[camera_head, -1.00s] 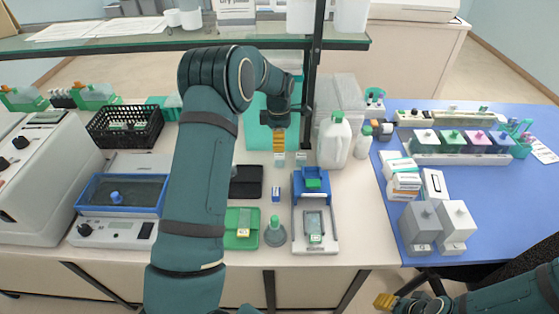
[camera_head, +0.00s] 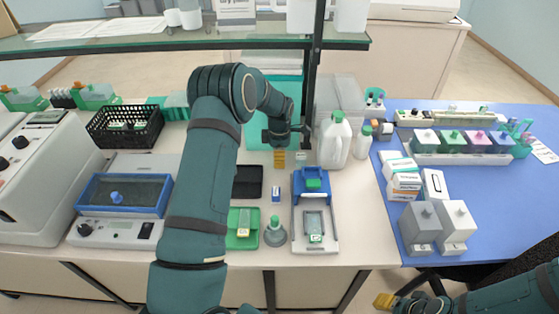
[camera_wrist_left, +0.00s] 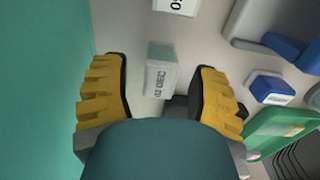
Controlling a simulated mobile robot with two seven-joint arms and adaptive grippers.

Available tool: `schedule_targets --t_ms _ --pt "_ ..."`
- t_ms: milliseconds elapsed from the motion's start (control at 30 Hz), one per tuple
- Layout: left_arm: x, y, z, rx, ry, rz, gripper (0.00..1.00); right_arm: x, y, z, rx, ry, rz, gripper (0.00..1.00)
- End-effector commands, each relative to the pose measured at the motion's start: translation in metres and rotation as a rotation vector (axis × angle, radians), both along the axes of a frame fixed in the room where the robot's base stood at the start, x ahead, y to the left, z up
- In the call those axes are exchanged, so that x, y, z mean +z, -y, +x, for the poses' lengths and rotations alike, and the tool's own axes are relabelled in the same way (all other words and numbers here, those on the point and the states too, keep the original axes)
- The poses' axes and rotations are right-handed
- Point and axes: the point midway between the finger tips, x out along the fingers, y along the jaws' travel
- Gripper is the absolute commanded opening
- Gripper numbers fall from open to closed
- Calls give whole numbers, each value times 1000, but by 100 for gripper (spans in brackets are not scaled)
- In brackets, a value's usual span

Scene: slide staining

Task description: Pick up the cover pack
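My left gripper (camera_head: 279,158) is over the back middle of the bench, fingers downward. In the left wrist view its yellow fingers (camera_wrist_left: 155,92) are apart, with a small pale, see-through box (camera_wrist_left: 161,72) showing between and beyond them. The printing on this box is too small to read surely. A second small white box (camera_wrist_left: 178,5) is at the top edge; one such box (camera_head: 301,156) stands right of the gripper in the head view. A small blue-and-white pack (camera_head: 276,194) stands nearer the front, also in the wrist view (camera_wrist_left: 271,88). I cannot tell which is the cover pack. My right gripper (camera_head: 385,301) is at the bottom right, partly visible.
A blue-and-grey device (camera_head: 312,215), a green tray (camera_head: 242,241) and a grey stand (camera_head: 275,233) are at the front. A black plate (camera_head: 247,182) lies left of the pack. White jugs (camera_head: 336,142) stand to the right. A glass shelf (camera_head: 130,38) hangs above the back.

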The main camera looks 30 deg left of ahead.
Motion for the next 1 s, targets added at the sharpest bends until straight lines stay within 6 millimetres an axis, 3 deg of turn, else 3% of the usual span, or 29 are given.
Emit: schedule_targets --t_ms 33,133,167,667,1000 --pt "0 0 0 0 0 0 38 0 0 0 0 0 0 47" --pt "0 0 0 0 0 0 3 0 0 0 0 0 0 47" --pt "0 0 0 0 0 0 0 0 0 0 0 0 0 47" --pt "6 0 0 -1 -1 1 0 0 0 0 0 0 0 47" --pt "68 0 1 0 3 2 0 3 0 0 0 0 0 47"
